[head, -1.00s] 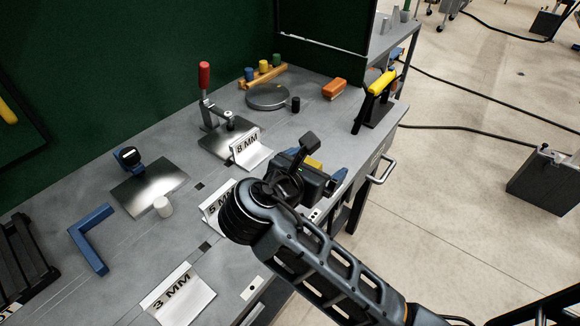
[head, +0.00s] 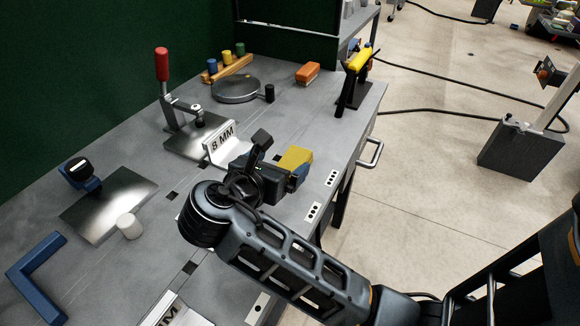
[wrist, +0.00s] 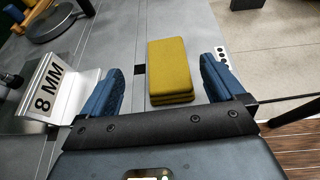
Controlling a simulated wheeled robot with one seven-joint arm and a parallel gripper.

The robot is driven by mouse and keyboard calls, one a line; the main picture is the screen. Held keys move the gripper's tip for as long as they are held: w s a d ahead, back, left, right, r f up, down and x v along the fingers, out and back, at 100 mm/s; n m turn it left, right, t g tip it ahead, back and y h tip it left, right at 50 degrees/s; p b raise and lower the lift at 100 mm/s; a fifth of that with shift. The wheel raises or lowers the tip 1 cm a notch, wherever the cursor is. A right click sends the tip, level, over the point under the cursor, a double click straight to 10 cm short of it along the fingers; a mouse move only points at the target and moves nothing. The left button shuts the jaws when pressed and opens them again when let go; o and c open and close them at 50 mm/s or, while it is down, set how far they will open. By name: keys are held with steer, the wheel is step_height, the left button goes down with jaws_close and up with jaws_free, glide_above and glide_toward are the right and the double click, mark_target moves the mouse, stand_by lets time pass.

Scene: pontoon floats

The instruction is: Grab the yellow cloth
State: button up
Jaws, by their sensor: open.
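The yellow cloth (wrist: 168,70) is a folded, layered rectangular stack lying on the grey workbench. In the wrist view it sits between and just beyond the fingers of my gripper (wrist: 160,88), nearer the right finger. The blue fingers are spread apart and nothing is held. In the head view the cloth (head: 295,157) shows just past my gripper (head: 291,172), near the bench's front edge, partly hidden by it.
An 8 MM sign (head: 222,146) stands left of the cloth. Behind are a red-handled clamp (head: 163,68), a round grey plate (head: 235,90), an orange block (head: 308,73) and a yellow-handled tool (head: 356,65). The bench top right of the cloth is clear.

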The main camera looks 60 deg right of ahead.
mark_target(295, 158)
steer(key=x, duration=0.3)
steer(key=s+x, duration=0.1)
steer(key=x, duration=0.1)
steer(key=shift+f, duration=0.35)
steer(key=shift+w+d+f, duration=0.1)
steer(key=shift+d+f, duration=0.1)
steer(key=shift+d, duration=0.35)
steer(key=shift+c, duration=0.4)
steer(key=c, duration=1)
steer(key=shift+o, duration=0.2)
steer(key=shift+r, duration=0.1)
